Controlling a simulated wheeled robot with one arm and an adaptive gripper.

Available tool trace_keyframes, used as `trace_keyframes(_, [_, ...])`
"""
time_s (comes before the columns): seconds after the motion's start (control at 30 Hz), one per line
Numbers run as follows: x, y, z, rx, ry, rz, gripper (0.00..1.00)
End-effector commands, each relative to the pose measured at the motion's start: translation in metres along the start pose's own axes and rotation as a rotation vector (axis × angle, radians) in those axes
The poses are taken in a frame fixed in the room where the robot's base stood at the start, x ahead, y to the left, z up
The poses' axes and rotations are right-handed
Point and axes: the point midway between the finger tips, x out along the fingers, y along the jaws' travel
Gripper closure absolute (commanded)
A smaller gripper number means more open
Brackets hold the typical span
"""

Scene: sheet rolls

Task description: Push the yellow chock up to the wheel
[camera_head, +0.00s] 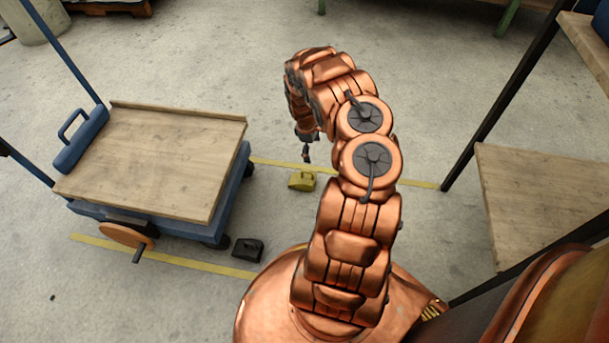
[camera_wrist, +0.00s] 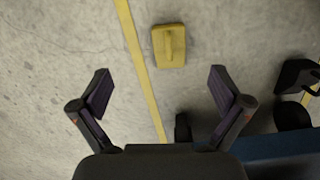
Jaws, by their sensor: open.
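The yellow chock (camera_head: 302,181) stands on the concrete floor to the right of the cart, by a yellow floor line. It also shows in the wrist view (camera_wrist: 169,45), beyond my fingertips. In the head view my gripper (camera_head: 307,154) hangs close to the chock, seemingly above the floor.
The blue cart has a wooden deck (camera_head: 160,160) and fills the left. A black chock (camera_head: 247,249) sits by its near wheel (camera_head: 218,242). An orange disc (camera_head: 125,235) is on the cart's near side. A wooden shelf (camera_head: 535,200) stands right. Floor behind the chock is clear.

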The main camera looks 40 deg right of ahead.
Motion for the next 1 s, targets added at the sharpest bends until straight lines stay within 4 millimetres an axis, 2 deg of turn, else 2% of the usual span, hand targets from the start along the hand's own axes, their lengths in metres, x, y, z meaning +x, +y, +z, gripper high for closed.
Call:
trace_keyframes(0.03, [0.032, -0.004, -0.006, -0.012, 0.021, -0.014, 0.00])
trace_keyframes(0.1, [0.056, -0.006, -0.014, -0.030, 0.053, -0.022, 0.00])
trace_keyframes(0.2, [0.083, -0.011, -0.025, -0.052, 0.090, -0.032, 0.00])
trace_keyframes(0.3, [0.102, -0.015, -0.033, -0.066, 0.120, -0.039, 0.00])
trace_keyframes(0.57, [0.120, -0.016, -0.042, -0.078, 0.150, -0.038, 0.00])
trace_keyframes(1.0, [0.177, -0.020, -0.049, -0.078, 0.148, -0.041, 0.00])
